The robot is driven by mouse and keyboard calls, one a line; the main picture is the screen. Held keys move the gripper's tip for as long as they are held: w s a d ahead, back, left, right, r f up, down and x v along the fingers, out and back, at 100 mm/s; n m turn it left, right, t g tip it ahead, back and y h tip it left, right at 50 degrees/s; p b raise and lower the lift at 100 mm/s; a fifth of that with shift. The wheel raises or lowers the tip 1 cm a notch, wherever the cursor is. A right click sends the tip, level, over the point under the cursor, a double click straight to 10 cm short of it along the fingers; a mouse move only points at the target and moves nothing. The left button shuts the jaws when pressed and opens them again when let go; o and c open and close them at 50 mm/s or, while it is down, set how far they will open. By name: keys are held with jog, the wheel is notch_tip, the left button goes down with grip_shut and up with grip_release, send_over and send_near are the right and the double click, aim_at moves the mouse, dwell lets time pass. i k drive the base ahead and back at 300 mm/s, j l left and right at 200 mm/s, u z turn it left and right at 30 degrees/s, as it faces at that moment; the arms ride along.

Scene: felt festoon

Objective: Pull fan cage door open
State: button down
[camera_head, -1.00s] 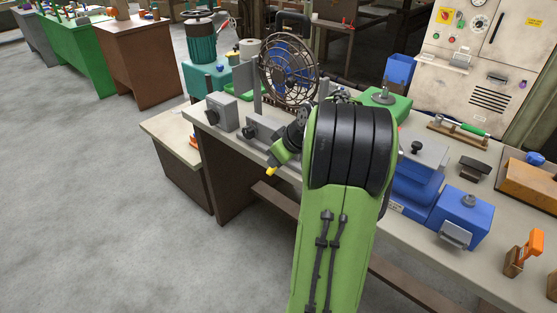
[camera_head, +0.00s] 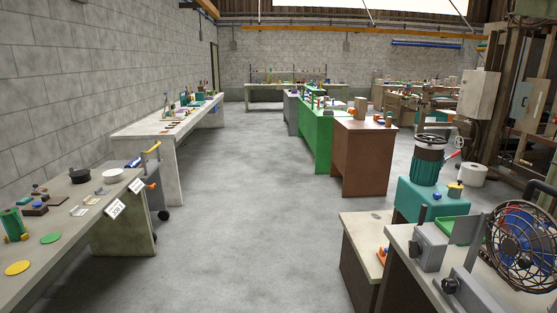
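The fan cage (camera_head: 522,247) is a round dark wire cage at the right edge of the head view, with red and blue parts behind its wires. It stands at the end of a pale-topped workbench (camera_head: 408,268), and its right side is partly cut off by the frame. I cannot tell from here whether its door is open or shut. My gripper and arm are not in view.
Grey boxes with black knobs (camera_head: 430,246) stand beside the cage. A teal machine (camera_head: 427,190) is behind them. A brown cabinet (camera_head: 362,158) and a green bench (camera_head: 314,135) stand farther back. Another bench (camera_head: 72,215) lines the left wall. The middle floor (camera_head: 240,220) is clear.

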aim_at(510, 246)
jog(key=z, duration=1.45)
jog(key=j+u, duration=0.1)
jog(key=u, duration=0.35)
jog(key=i+u, duration=0.15)
jog(key=u, duration=0.3)
jog(key=i+u, duration=0.1)
jog(key=u, duration=0.35)
jog(key=i+u, duration=0.1)
jog(key=u, duration=0.35)
